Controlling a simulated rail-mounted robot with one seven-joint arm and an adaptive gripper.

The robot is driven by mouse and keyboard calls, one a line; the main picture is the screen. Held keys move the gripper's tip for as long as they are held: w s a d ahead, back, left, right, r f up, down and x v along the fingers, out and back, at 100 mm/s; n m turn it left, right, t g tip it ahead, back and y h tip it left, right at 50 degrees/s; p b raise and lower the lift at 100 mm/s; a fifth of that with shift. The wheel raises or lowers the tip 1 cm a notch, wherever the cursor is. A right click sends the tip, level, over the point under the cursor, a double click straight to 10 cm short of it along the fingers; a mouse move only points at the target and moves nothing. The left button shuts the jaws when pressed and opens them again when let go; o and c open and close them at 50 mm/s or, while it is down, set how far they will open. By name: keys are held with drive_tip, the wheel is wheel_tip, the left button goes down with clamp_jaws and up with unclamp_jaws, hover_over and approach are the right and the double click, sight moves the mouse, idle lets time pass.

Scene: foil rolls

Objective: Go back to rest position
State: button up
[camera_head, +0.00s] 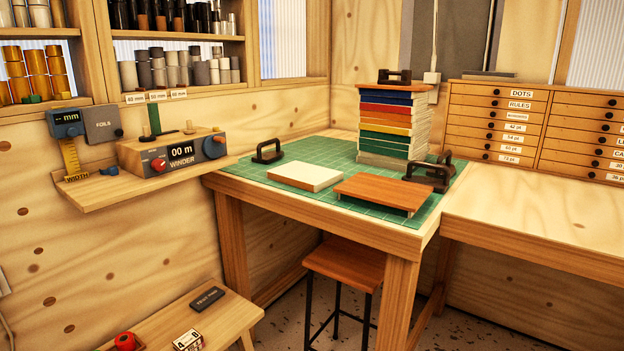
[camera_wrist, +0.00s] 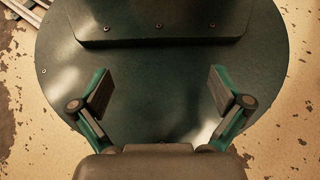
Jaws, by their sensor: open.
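My gripper (camera_wrist: 159,92) is in the wrist view only, with its two green-and-dark fingers spread wide apart and nothing between them. Below it in that view is a round dark green base plate (camera_wrist: 160,110) with small screws, which looks like part of my own base. My arm and gripper do not show in the head view. No foil roll is in the gripper.
A green cutting mat (camera_head: 335,209) on the corner table bears a book stack (camera_head: 390,125), boards and dark handled tools. A winder (camera_head: 175,152) sits on the left wall shelf. A stool (camera_head: 345,265) stands under the table. A low bench (camera_head: 225,320) is at lower left.

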drive_tip(key=w+r+t+p, duration=0.2)
drive_tip(key=w+r+p, duration=0.1)
drive_tip(key=r+p, duration=0.4)
drive_tip(key=w+r+t+p, duration=0.3)
drive_tip(key=r+p, duration=0.4)
drive_tip(key=p, duration=0.6)
drive_tip(key=shift+w+t, duration=0.3)
drive_tip(key=shift+w, duration=0.25)
